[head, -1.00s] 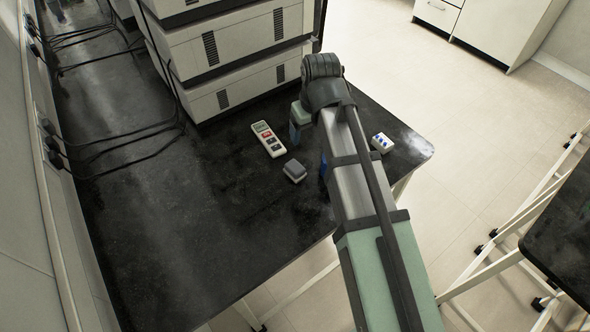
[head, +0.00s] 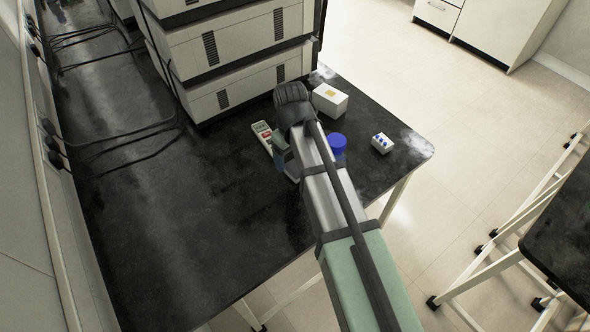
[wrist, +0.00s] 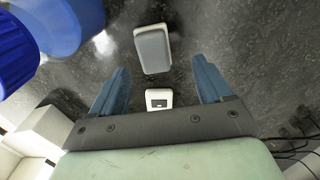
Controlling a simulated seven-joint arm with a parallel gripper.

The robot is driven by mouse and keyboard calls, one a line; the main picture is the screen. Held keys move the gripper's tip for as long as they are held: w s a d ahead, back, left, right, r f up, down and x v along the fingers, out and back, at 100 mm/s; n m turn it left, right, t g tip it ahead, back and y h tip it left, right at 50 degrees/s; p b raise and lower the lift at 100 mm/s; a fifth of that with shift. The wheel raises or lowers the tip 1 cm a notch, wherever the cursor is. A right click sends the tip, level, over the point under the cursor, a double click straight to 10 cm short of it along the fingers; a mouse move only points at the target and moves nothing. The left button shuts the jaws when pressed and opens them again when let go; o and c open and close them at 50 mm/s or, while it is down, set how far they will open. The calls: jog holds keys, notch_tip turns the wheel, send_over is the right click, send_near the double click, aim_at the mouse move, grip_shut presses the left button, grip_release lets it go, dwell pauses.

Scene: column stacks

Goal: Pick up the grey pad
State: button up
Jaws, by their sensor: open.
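In the head view my arm hides the pad, and the gripper is only partly visible beside the handheld device.
A white handheld device (head: 262,134) lies close by. A blue-capped bottle (head: 337,143), also in the wrist view (wrist: 25,55), stands right of my arm. Stacked instruments (head: 235,60) stand behind.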

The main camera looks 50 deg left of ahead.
aim_at(295, 166)
jog(key=shift+w+d+f, duration=0.15)
jog(key=shift+w+f, duration=0.05)
jog(key=shift+f, duration=0.9)
jog(key=shift+w+d+f, duration=0.15)
jog(key=shift+w+f, duration=0.05)
jog(key=shift+f, duration=1.55)
jog(key=shift+c, duration=0.3)
jog(key=c, duration=1.1)
